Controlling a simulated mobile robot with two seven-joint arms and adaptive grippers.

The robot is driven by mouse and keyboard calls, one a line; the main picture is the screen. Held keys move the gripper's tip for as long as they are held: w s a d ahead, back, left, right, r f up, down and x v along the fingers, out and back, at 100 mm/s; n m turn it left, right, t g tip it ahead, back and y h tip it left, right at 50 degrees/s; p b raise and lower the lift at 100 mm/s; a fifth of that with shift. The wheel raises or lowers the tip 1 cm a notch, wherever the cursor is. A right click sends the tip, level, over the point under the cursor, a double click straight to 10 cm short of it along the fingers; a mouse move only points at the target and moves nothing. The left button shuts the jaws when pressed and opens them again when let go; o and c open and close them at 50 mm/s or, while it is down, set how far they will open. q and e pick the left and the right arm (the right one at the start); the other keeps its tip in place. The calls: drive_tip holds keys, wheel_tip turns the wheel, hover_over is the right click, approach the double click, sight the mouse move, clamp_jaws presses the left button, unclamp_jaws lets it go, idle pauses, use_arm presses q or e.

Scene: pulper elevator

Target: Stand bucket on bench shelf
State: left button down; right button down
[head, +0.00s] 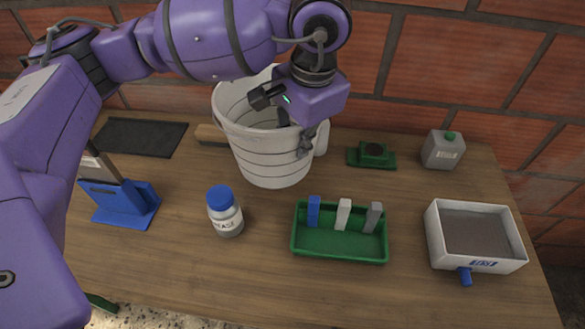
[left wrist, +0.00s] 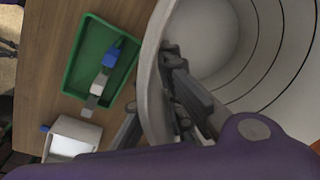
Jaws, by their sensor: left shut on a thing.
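The bucket (head: 270,165) is white with ribbed walls and stands upright at the back middle of the wooden bench top (head: 180,255). I cannot tell whether its base touches the wood. My left gripper (head: 297,130) reaches down from above and is shut on the right side of its rim, one finger inside and one outside. In the left wrist view the bucket's pale inner wall (left wrist: 235,75) fills the right side, and it looks empty. The gripper fingers (left wrist: 158,95) straddle the wall there. My right gripper is not in view.
A white bottle with blue lid (head: 225,215), a green tray with small blocks (head: 340,250) and a blue stand (head: 125,203) sit in front. A dark mat (head: 140,137), green block (head: 372,155), grey canister (head: 443,150) and white box (head: 475,265) surround it. Brick wall (head: 450,70) behind.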

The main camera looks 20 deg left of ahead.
sight(299, 164)
use_arm(q)
wheel_tip(299, 164, down, 2)
drive_tip(key=shift+f, duration=0.4)
wheel_tip(299, 164, down, 3)
drive_tip(key=shift+f+p, duration=0.1)
drive_tip(key=shift+p, duration=0.2)
drive_tip(key=shift+w+f, duration=0.1)
drive_tip(key=shift+f, duration=0.05)
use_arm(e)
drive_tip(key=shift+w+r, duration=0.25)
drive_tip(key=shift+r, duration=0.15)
use_arm(q)
drive_tip(key=shift+f, duration=0.1)
drive_tip(key=c, duration=2.3)
unclamp_jaws()
drive_tip(key=shift+f, duration=0.1)
drive_tip(key=o, duration=0.4)
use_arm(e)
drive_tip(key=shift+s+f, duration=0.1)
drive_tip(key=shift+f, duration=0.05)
